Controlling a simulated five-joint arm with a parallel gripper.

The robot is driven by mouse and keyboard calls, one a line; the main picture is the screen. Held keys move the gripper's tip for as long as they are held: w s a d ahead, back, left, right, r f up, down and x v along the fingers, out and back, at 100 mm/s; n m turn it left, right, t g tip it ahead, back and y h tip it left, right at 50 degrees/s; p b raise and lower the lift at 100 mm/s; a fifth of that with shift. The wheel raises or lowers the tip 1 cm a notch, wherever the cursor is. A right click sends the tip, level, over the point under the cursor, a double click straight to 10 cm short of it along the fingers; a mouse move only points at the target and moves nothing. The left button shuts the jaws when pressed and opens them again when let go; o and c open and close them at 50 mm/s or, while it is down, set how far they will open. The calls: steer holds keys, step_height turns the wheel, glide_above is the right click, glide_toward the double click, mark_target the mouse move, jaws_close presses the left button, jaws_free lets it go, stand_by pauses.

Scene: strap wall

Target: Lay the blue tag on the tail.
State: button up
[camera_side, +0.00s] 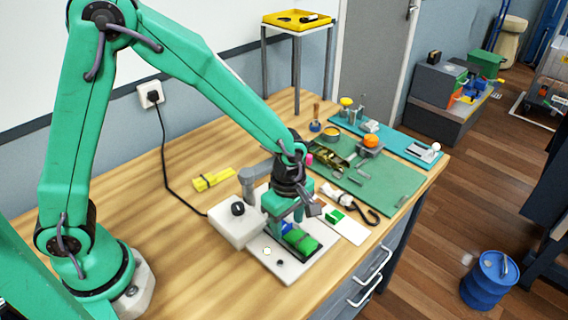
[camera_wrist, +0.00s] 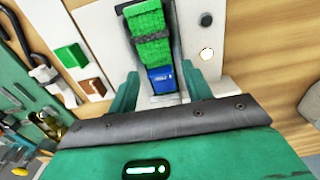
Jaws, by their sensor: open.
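A green strap (camera_wrist: 151,28) with a dark band across it lies in a channel of the pale fixture; the strap also shows in the side view (camera_side: 300,241). The blue tag (camera_wrist: 163,79) sits at the strap's near end, flat in the channel; it is mostly hidden in the side view (camera_side: 286,228). I cannot tell whether it rests on the strap's tail or only against it. My gripper (camera_wrist: 160,86) is open, with one finger on each side of the blue tag. In the side view my gripper (camera_side: 285,220) is low over the fixture.
The pale fixture (camera_side: 262,262) carries a grey post and a dark knob. Beside it lies a white plate (camera_side: 352,232) with a green block (camera_side: 334,216). A green mat (camera_side: 390,186) with tools lies beyond. Yellow pieces (camera_side: 213,179) lie to the left. The wood is clear at front left.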

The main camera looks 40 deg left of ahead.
mark_target(288, 226)
step_height(288, 226, up, 12)
stand_by(0.6)
steer(key=shift+f, duration=0.1)
stand_by(0.4)
steer(key=s+a+r+m+t, duration=0.2)
steer(key=s+a+r+m, duration=0.2)
steer(key=m, duration=0.5)
steer(key=s+a+r+m+t, duration=0.3)
steer(key=s+a+r+m, duration=0.2)
steer(key=s+a+m, duration=0.4)
steer(key=shift+s+a+r+t, duration=0.3)
steer(key=shift+a, duration=0.65)
steer(key=shift+c, duration=0.3)
